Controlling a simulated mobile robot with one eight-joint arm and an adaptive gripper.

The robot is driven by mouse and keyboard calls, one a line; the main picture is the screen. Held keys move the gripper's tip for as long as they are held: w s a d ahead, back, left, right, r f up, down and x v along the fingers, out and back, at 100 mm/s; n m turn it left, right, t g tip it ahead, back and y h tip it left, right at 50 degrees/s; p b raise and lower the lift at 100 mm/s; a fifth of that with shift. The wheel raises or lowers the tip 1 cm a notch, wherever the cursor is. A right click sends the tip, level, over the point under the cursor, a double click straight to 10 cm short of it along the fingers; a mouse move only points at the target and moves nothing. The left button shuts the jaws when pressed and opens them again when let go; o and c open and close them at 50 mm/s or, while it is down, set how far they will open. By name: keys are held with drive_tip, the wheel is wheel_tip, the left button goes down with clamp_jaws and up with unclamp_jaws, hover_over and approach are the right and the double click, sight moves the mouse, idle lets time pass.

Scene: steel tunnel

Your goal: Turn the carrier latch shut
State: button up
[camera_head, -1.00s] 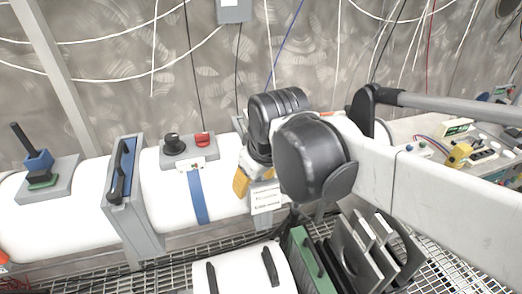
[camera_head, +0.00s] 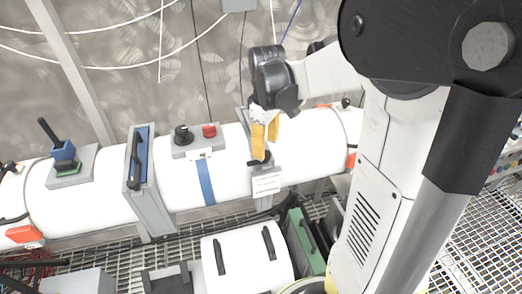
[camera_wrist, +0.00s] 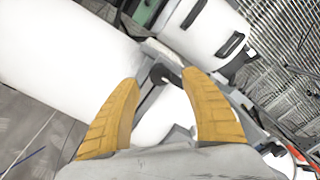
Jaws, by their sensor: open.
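My gripper (camera_head: 266,143) has two yellow fingers and hangs over the white tube (camera_head: 225,160) at a grey clamp band. A small black handle (camera_head: 254,163), which looks like the carrier latch, is at the fingertips, above a white label (camera_head: 266,183). In the wrist view my gripper (camera_wrist: 160,80) is open with nothing held. The black handle (camera_wrist: 160,74) shows between and just beyond the fingertips there. I cannot tell whether a finger touches it, and part of it is hidden.
A grey box with a black knob and red button (camera_head: 208,131) sits on the tube to the left. A blue-and-grey frame (camera_head: 140,180) clasps the tube further left. A white cylinder (camera_head: 250,262) and green panel (camera_head: 303,240) stand below.

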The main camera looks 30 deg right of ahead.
sight(266, 153)
drive_tip(key=shift+f, duration=1.65)
drive_tip(key=shift+c, duration=0.6)
clamp_jaws()
